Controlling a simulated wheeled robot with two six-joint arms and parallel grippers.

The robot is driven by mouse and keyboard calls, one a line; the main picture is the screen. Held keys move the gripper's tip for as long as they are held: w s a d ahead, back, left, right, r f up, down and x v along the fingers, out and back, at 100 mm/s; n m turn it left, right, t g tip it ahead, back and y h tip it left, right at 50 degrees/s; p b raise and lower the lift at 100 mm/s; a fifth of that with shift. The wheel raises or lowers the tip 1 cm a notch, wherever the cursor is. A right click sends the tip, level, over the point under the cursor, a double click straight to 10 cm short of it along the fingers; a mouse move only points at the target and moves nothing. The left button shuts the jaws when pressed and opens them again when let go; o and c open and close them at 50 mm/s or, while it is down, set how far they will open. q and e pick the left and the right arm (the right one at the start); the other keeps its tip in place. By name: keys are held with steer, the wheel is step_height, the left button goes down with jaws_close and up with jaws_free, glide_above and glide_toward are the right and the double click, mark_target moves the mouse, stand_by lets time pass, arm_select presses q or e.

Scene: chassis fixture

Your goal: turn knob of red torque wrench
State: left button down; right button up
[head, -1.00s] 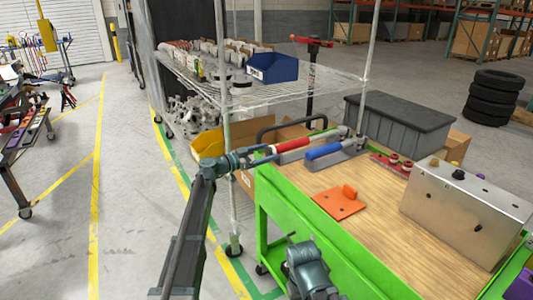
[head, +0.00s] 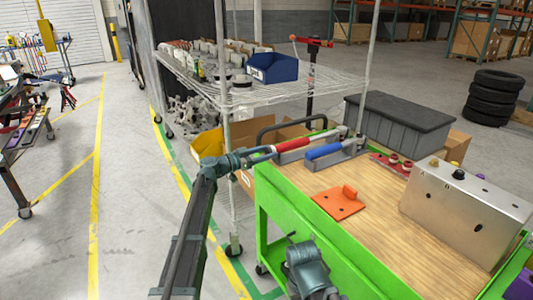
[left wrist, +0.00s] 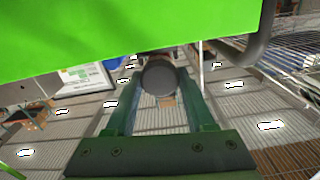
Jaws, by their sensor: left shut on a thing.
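The red torque wrench (head: 293,143) lies at the far left corner of the green cart, its red grip pointing left past the cart's edge. My left gripper (head: 266,151) is at the left end of that grip, shut on the knob. In the left wrist view, the dark round knob (left wrist: 158,76) sits between the two fingers of my left gripper (left wrist: 160,88). The far side of the knob is hidden. Part of my right arm shows at the bottom of the head view, but its fingers cannot be made out.
A blue-handled tool (head: 323,151) lies close beside the red wrench. The green cart (head: 330,240) has a wooden top with an orange plate (head: 339,202) and a metal box (head: 462,207). A wire shelf (head: 290,90) stands close behind my left gripper.

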arm_select(q)
steer(key=shift+w+a+n, duration=0.1)
steer(key=shift+n, duration=3.2)
steer(key=shift+c, duration=1.2)
jaws_free()
steer(key=v, duration=1.4)
